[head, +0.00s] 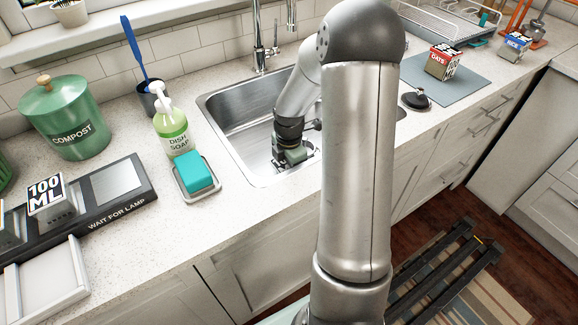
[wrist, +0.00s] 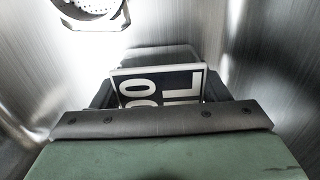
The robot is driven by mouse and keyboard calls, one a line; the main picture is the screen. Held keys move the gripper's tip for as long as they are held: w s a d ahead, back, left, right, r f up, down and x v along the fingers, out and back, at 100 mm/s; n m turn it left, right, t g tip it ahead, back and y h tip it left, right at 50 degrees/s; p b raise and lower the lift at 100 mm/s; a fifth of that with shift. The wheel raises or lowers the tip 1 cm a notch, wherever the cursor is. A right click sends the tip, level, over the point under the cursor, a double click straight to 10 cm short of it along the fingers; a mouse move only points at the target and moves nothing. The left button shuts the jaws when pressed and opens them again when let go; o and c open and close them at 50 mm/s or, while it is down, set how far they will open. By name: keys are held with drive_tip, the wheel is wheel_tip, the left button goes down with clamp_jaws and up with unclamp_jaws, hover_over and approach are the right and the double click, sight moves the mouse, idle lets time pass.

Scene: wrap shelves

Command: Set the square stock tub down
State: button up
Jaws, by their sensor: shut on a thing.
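My gripper (head: 291,153) is low inside the metal sink basin (head: 240,115), left of my upright arm link. It also shows in the wrist view (wrist: 160,105), shut on the square stock tub (wrist: 155,85). The tub's top has a dark label with large white characters, partly cut off; an "L" and round zeros show. In the head view the tub is mostly hidden by the gripper. The round sink drain (wrist: 95,10) is just beyond it in the wrist view. I cannot tell whether the tub touches the basin floor.
A black "WAIT FOR LAMP" stand (head: 130,195) holds a block labelled 100 ML (head: 50,200) and an empty pale plate. A soap bottle (head: 172,130) and teal sponge (head: 193,170) stand left of the sink. A grey mat (head: 440,85) with an OATS box (head: 443,63) lies right.

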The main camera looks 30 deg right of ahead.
drive_tip(key=o, duration=1)
drive_tip(key=shift+f, duration=0.1)
drive_tip(key=shift+c, duration=0.2)
wheel_tip(320, 180, up, 12)
drive_tip(key=shift+f+p, duration=0.1)
drive_tip(key=shift+p, duration=0.3)
drive_tip(key=shift+r, duration=0.3)
